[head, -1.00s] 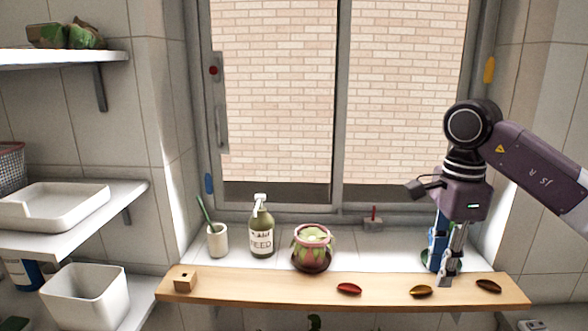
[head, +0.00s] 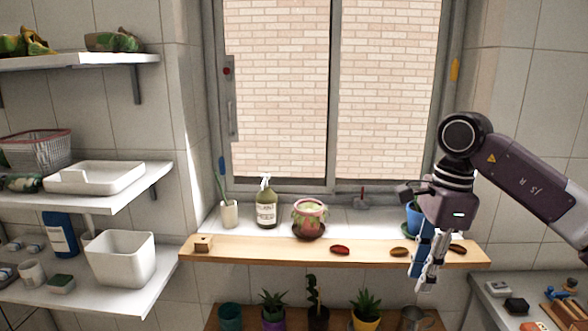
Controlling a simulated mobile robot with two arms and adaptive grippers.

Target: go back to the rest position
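My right gripper (head: 425,280) hangs fingers-down from the dark arm that comes in from the right. Its blue and silver fingers show in front of the right part of the wooden plank, with the tips below the plank's front edge. Nothing is seen held between them. The fingers overlap from this side, so the gap between them is unclear. A blue pot (head: 413,217) on the sill is partly hidden behind the gripper. My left gripper is not in view.
The wooden plank (head: 290,252) carries a small wooden block (head: 203,244) and dark red and brown oval pieces. A soap bottle (head: 266,207) and round pot (head: 309,219) stand behind. Shelves (head: 110,203) fill the left. Potted plants stand below; a grey counter (head: 492,301) is at lower right.

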